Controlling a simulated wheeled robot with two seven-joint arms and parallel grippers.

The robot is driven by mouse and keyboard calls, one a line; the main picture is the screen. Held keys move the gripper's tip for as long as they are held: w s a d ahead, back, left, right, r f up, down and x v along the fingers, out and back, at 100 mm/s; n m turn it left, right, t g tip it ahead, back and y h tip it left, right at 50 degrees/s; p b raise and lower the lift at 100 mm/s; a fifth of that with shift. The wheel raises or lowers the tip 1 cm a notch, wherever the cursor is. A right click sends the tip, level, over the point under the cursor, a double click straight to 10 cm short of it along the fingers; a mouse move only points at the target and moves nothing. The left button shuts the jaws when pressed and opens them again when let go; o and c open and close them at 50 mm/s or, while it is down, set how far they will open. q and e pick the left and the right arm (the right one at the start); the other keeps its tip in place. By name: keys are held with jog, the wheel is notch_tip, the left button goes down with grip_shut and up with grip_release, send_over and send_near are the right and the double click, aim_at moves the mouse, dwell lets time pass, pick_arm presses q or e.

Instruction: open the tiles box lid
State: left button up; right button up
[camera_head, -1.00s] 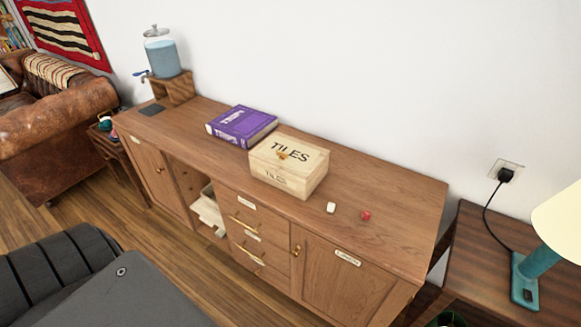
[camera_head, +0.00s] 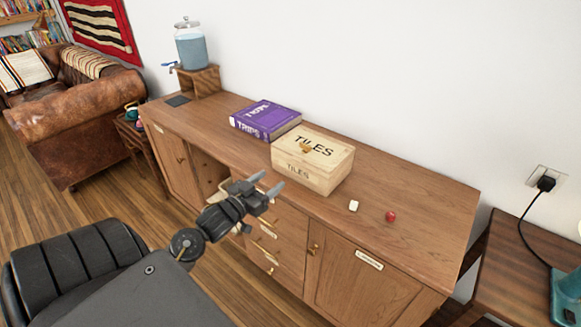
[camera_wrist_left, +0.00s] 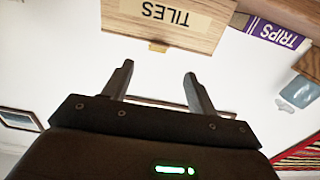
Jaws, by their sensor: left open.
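The pale wooden tiles box (camera_head: 306,173) stands on the sideboard with its lid down and a small gold clasp (camera_head: 306,148) at the lid's front. In the left wrist view the box (camera_wrist_left: 165,32) shows upside down at the top, its clasp (camera_wrist_left: 158,47) just beyond my fingers. My left gripper (camera_head: 268,184) is open and empty, in front of the sideboard's edge, to the left of and below the box, apart from it. Both fingers of the left gripper (camera_wrist_left: 157,82) show in the wrist view with nothing between them. My right gripper is not in view.
A purple book (camera_head: 265,119) lies close to the box's left. A white die-like block (camera_head: 354,206) and a red piece (camera_head: 391,216) lie to its right. The sideboard top (camera_head: 430,215) is clear further right. A water dispenser (camera_head: 191,48) stands at the far left.

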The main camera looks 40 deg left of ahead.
aim_at(295, 161)
pick_arm(q)
jog(key=w+p, duration=0.1)
jog(key=w, duration=0.9)
jog(key=shift+w+a+p, duration=0.1)
jog(key=shift+w+p, duration=0.2)
jog(key=shift+w, duration=0.1)
